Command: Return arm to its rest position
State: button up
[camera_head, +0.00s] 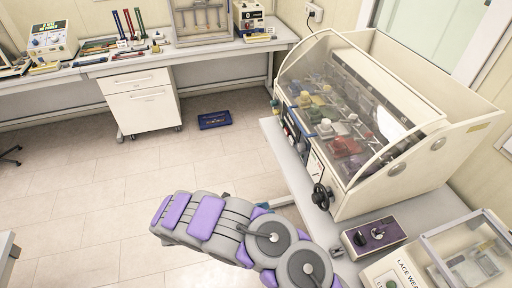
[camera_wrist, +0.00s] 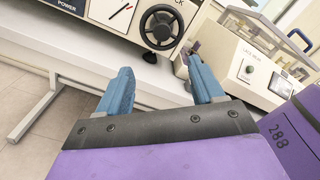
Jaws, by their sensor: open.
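My gripper (camera_wrist: 160,76) shows in the wrist view with its two blue fingers spread apart and nothing between them. It points toward the front of a white machine with a black handwheel (camera_wrist: 161,26) and a "POWER" label. In the head view my purple and grey arm is bent at the lower middle, over the floor and beside the bench on the right. The gripper's fingers cannot be made out there.
A clear-hooded test cabinet (camera_head: 340,203) stands on the right bench (camera_head: 283,150). A purple-topped control box (camera_head: 373,237) and a lace wear tester (camera_head: 410,270) stand nearer. A blue tray (camera_head: 214,120) lies on the floor near a white drawer unit (camera_head: 143,101). The left floor is mostly clear.

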jog(key=shift+r, duration=0.1)
jog(key=s+d+r+m+g+y+b, duration=0.1)
jog(key=d+r+m+g+b, duration=0.1)
jog(key=d+r+m+g, duration=0.55)
jog(key=s+d+r+m+g+y+b, duration=0.2)
jog(key=s+d+r+m+y, duration=0.3)
jog(key=s+d+r+m, duration=0.35)
jog(key=s+a+m+t+y+b, duration=0.2)
jog(key=s+a+m+y, duration=0.2)
jog(key=s, duration=0.5)
jog(key=s+a+m+t+y+b, duration=0.2)
jog(key=s+a+m+y+b, duration=0.1)
jog(key=s+m+y, duration=0.4)
jog(key=s+a, duration=0.1)
jog(key=s, duration=0.2)
jog(key=shift+s+a+m+y, duration=0.3)
jog(key=shift+a, duration=0.05)
jog(key=shift+d+f, duration=0.1)
